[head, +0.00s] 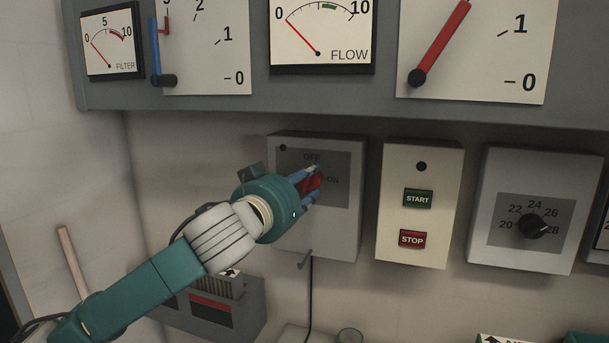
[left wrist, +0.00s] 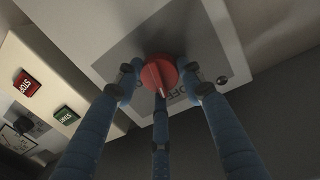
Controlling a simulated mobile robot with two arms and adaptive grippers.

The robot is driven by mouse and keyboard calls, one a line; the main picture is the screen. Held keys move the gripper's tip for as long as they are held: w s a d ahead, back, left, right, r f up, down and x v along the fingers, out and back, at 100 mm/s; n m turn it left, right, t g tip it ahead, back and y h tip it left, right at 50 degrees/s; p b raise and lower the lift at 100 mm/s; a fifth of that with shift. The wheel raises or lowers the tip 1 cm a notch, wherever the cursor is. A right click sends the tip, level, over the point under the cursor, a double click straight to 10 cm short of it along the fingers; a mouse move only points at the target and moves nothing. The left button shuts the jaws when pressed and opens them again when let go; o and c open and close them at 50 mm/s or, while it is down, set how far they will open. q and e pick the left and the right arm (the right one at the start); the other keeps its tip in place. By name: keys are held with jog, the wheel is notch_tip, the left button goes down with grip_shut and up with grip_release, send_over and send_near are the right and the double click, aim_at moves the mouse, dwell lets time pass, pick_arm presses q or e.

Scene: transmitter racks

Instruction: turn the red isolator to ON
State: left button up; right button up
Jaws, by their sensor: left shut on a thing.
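The red isolator knob (head: 313,184) is on a grey box (head: 345,222) on the wall, with OFF marked above it and ON to its right. My left gripper (head: 311,183) is at the box front, its blue fingers shut around the knob and hiding part of it. In the left wrist view, the round red knob (left wrist: 160,74) sits between the fingertips of my left gripper (left wrist: 160,79). Its raised ridge runs roughly up and down the picture, the lower end close to the OFF lettering. My right gripper is not in view.
A panel with a green START button (head: 418,198) and a red STOP button (head: 412,239) is just right of the isolator box. Farther right is a box with a black dial (head: 533,226). Gauges (head: 322,30) overhang above. A grey holder (head: 250,307) is below.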

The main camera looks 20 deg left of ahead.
pick_arm(q)
jog(key=m+p, duration=0.1)
jog(key=r+m+p, duration=0.1)
jog(key=m+p, duration=0.1)
jog(key=shift+m, duration=0.3)
jog(key=shift+c, duration=0.2)
jog(key=shift+d+m+y+p, duration=0.1)
jog(key=shift+m+y+p, duration=0.3)
jog(key=shift+m+p, duration=1.95)
jog(key=shift+d+m+y+p, duration=0.1)
jog(key=shift+m+y+p, duration=0.3)
jog(key=shift+m+p, duration=1.9)
jog(key=shift+f+m+b, duration=0.1)
jog(key=shift+m+b, duration=0.35)
jog(key=shift+m, duration=0.1)
jog(key=o, duration=1.2)
jog(key=shift+c, duration=0.2)
jog(key=shift+d+f, duration=0.15)
